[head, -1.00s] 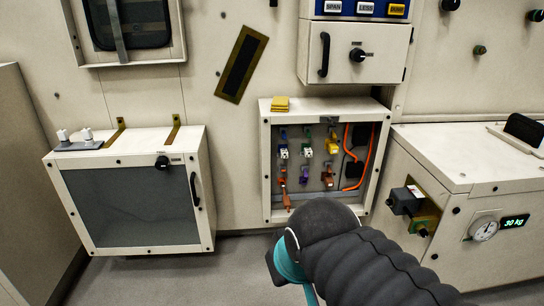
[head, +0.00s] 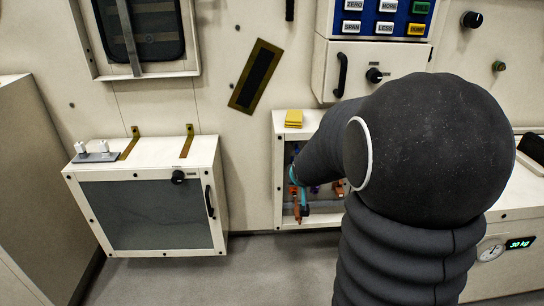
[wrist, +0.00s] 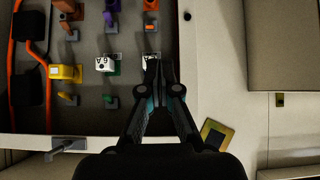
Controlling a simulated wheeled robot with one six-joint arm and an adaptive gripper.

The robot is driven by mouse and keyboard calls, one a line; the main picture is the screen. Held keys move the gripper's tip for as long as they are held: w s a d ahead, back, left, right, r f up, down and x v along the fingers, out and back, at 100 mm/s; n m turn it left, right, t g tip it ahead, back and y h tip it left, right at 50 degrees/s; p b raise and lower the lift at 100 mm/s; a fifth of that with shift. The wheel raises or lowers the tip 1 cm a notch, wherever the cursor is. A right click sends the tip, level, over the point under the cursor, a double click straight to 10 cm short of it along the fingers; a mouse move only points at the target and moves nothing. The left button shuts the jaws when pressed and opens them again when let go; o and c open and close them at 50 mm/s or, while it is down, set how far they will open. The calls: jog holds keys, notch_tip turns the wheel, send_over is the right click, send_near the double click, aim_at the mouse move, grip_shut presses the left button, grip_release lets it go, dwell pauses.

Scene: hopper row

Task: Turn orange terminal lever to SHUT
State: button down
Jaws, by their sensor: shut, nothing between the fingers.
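Colored terminals with levers sit in an open wall box (head: 279,170). One orange terminal (head: 297,207) hangs low at the box's left in the head view, and another orange piece (head: 338,187) shows farther right. In the wrist view, orange pieces appear at the top right (wrist: 150,5) and top left (wrist: 67,8), cut by the frame edge. A purple one (wrist: 110,6) is between them. My gripper (wrist: 154,68) is shut and empty, its tips at a white terminal (wrist: 150,57), below the right orange piece in that view. Contact cannot be told. My arm hides much of the box.
A white terminal marked 6A (wrist: 105,64) and a yellow terminal (wrist: 66,72) are left of my fingers. An orange cable (wrist: 12,75) runs along the box's side. A glass-fronted cabinet (head: 145,213) hangs left.

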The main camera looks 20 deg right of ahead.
jog(key=shift+w+d+r+x, duration=0.1)
jog(key=shift+d+r+x, duration=0.15)
jog(key=shift+x, duration=1.9)
jog(key=shift+w+d+r+x, duration=0.1)
jog(key=shift+d+x, duration=0.15)
jog(key=shift+x, duration=1.95)
jog(key=shift+w+d+r+x, duration=0.1)
jog(key=shift+d+r+x, duration=0.15)
jog(key=shift+x, duration=1.9)
jog(key=shift+f+t, duration=0.1)
jog(key=shift+t, duration=0.2)
